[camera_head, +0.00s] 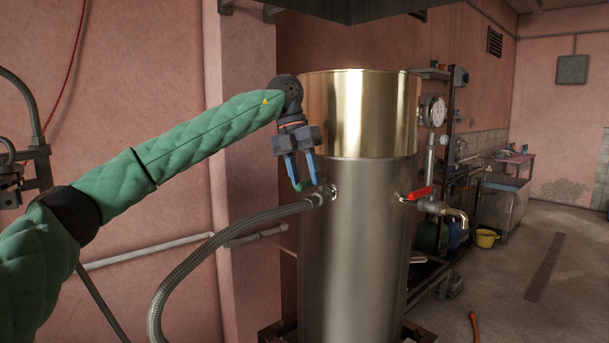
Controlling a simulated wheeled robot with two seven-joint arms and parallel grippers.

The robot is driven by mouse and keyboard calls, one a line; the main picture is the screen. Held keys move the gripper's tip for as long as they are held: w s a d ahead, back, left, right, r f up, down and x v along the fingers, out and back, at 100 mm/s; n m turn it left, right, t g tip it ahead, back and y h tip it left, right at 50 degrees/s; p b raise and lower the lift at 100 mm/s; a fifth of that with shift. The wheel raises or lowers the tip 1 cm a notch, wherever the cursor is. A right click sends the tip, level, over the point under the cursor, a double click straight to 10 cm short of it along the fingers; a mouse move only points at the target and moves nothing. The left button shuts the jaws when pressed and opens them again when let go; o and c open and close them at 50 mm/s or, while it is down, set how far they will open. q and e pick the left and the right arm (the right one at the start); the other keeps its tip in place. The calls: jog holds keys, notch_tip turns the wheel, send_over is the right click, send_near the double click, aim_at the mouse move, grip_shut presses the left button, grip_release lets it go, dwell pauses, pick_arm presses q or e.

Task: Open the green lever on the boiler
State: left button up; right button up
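The boiler (355,240) is a tall steel cylinder with a shiny brass-coloured upper band (360,112). I cannot make out a green lever on it; the fingers partly cover the area by the hose fitting (326,194) on its left side. A red lever (419,193) sits on the tap at its right side. My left gripper (306,186) has blue fingers pointing down, spread apart, just above and left of the hose fitting. Whether anything lies between the fingertips is too small to tell. My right gripper is out of view.
A braided hose (190,265) curves from the fitting down to the lower left. A dark hood (360,8) hangs above the boiler. The floor (510,280) at right is mostly open.

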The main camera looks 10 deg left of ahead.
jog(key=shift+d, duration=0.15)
pick_arm(q)
jog(key=shift+r, duration=0.25)
jog(key=b+v, duration=0.1)
jog(key=v, duration=0.6)
jog(key=shift+b, duration=0.3)
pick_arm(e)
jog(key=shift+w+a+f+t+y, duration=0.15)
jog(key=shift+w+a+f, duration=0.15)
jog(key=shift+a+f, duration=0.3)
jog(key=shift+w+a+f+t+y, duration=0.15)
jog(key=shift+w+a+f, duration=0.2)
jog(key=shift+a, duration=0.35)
